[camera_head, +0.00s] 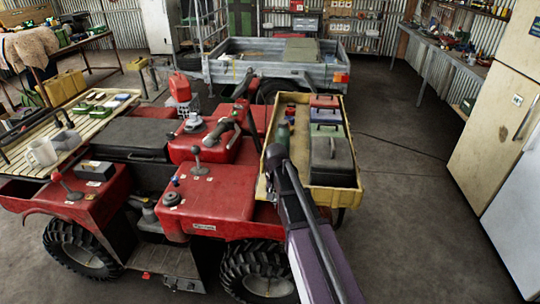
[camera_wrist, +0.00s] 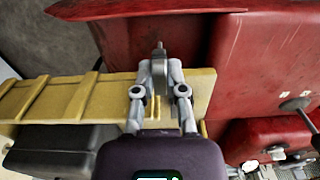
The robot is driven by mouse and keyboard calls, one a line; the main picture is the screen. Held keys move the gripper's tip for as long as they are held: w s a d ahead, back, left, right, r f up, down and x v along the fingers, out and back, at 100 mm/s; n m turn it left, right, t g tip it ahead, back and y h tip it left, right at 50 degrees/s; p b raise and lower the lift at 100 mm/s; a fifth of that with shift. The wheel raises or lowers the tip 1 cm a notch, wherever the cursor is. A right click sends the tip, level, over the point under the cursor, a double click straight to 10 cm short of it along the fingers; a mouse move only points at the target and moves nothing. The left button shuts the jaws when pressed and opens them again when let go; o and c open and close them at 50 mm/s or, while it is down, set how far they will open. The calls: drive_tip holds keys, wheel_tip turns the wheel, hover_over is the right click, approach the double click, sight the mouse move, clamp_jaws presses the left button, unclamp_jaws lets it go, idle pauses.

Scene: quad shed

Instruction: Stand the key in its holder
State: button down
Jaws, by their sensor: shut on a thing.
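In the wrist view my gripper (camera_wrist: 160,70) is shut on a small grey metal piece, which I take to be the key (camera_wrist: 159,49). Only a narrow end of the key sticks out past the fingertips; the rest is hidden between the fingers. The fingers are over the end of a yellow tray (camera_wrist: 200,92), close to the red quad bodywork. I cannot make out the key's holder in either view. In the head view my arm reaches over the tray's near left side, and the fingertips and key are hidden there.
The yellow tray (camera_head: 345,197) holds a black case (camera_head: 331,158), several coloured boxes and a green bottle (camera_head: 283,135). The red quad (camera_head: 215,205) with levers is left of it. A grey trailer (camera_head: 245,70) stands behind. The floor on the right is clear up to the fridge (camera_head: 497,110).

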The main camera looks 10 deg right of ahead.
drive_tip(key=w+d+r+p, duration=0.1)
drive_tip(key=w+r+p, duration=0.6)
drive_tip(key=w, duration=0.6)
drive_tip(key=shift+d+r, duration=0.15)
drive_tip(key=shift+r, duration=0.3)
drive_tip(key=shift+f, duration=0.1)
drive_tip(key=shift+f+b, duration=2.8)
drive_tip(key=shift+f+b, duration=1.85)
drive_tip(key=c, duration=0.6)
unclamp_jaws()
drive_tip(key=shift+r, duration=0.15)
